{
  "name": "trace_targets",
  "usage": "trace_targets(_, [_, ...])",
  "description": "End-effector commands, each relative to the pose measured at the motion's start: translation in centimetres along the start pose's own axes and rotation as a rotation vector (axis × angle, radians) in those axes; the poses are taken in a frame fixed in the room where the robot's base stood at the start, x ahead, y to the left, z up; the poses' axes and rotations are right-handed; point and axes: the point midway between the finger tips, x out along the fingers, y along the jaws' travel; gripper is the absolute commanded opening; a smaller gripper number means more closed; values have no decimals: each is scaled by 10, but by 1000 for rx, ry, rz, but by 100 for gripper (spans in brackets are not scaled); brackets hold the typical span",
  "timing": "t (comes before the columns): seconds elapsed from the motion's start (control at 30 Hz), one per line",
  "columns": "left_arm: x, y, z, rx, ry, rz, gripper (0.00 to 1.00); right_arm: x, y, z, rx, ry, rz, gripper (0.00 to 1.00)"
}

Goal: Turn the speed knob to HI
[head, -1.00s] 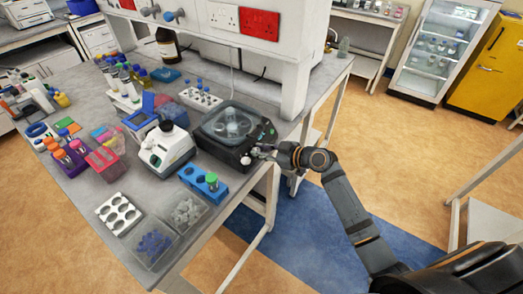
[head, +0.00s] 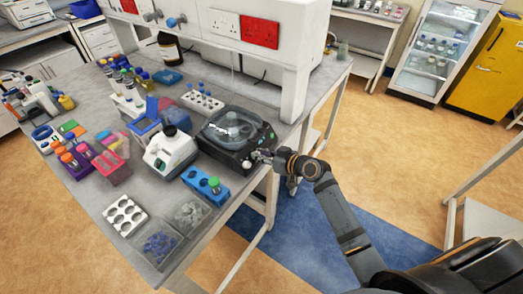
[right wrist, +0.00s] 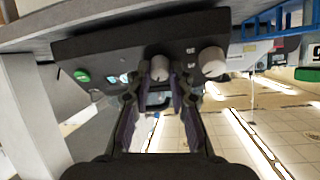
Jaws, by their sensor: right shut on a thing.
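The black centrifuge-like machine (head: 225,150) with a clear round lid stands at the right edge of the bench. Its front panel (right wrist: 115,55) fills the upper part of the right wrist view, which looks upside down. Two pale knobs stick out of the panel. My right gripper (right wrist: 160,88) is shut on one knob (right wrist: 160,67), with a finger on each side. The other knob (right wrist: 212,62) is free beside it. Small marks between the knobs are too unclear to read, so I cannot tell the setting. In the head view my right gripper (head: 262,156) is at the panel. My left gripper is not in view.
A green button (right wrist: 82,75) is on the same panel. A blue tube rack (head: 205,186) and a white instrument (head: 170,152) stand close to the machine. The bench (head: 90,205) is crowded; the floor to its right is open.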

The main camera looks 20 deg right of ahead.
Motion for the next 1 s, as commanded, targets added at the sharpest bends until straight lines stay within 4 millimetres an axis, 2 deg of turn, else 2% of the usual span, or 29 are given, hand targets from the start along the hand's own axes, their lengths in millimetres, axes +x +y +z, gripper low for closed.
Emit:
trace_targets(0.03, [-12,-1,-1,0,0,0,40,-2,-2,-6,43,-1,11,0])
trace_targets(0.6, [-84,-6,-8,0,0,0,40,-2,-3,-7,538,-24,141,0])
trace_targets(1.0, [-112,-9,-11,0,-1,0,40,-1,-2,-5,738,-32,193,0])
